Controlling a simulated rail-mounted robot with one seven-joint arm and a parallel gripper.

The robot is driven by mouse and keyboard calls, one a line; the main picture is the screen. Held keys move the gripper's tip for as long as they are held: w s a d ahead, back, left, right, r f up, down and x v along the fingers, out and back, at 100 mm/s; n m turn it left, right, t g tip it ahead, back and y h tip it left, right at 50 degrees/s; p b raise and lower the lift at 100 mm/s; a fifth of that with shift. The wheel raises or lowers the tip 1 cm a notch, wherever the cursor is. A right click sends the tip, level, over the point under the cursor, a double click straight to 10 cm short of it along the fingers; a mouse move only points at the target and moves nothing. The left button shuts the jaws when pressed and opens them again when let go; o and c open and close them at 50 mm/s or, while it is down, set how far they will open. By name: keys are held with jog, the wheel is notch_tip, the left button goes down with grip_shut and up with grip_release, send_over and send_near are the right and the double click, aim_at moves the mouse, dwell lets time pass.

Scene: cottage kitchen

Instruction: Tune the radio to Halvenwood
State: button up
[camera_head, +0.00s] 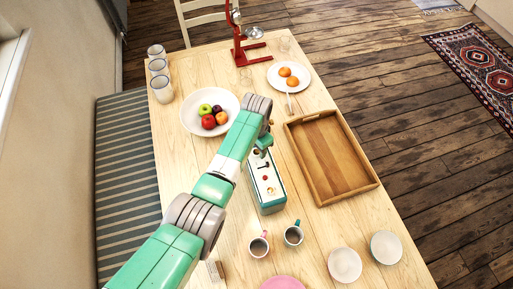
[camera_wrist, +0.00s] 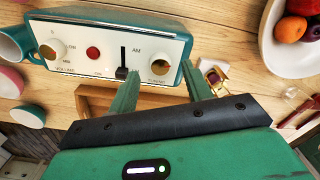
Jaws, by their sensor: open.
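The teal radio (camera_head: 268,200) stands on the wooden table, its white control panel showing. In the wrist view the radio's panel (camera_wrist: 75,66) has a volume knob (camera_wrist: 47,51), a red button (camera_wrist: 93,53), a slider with its handle low (camera_wrist: 121,73), and a tuning knob (camera_wrist: 160,66). My gripper (camera_wrist: 162,68) is open, its two green fingers on either side of the tuning knob in the picture. I see gaps beside the knob; I cannot tell how deep the fingers reach. No station name is readable. In the head view my arm partly covers the radio's far end.
A wooden tray (camera_head: 373,184) lies right of the radio. Two mugs (camera_head: 259,245) (camera_head: 293,234) stand near its front end. A fruit bowl (camera_head: 190,121) is behind left, a plate of oranges (camera_head: 276,82) and a red stand (camera_head: 238,50) farther back. Bowls (camera_head: 345,264) stand front right.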

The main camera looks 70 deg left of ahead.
aim_at(257, 152)
notch_tip(257, 152, up, 6)
jog(key=shift+f+p, duration=0.2)
jog(key=shift+p, duration=0.1)
dwell(0.4)
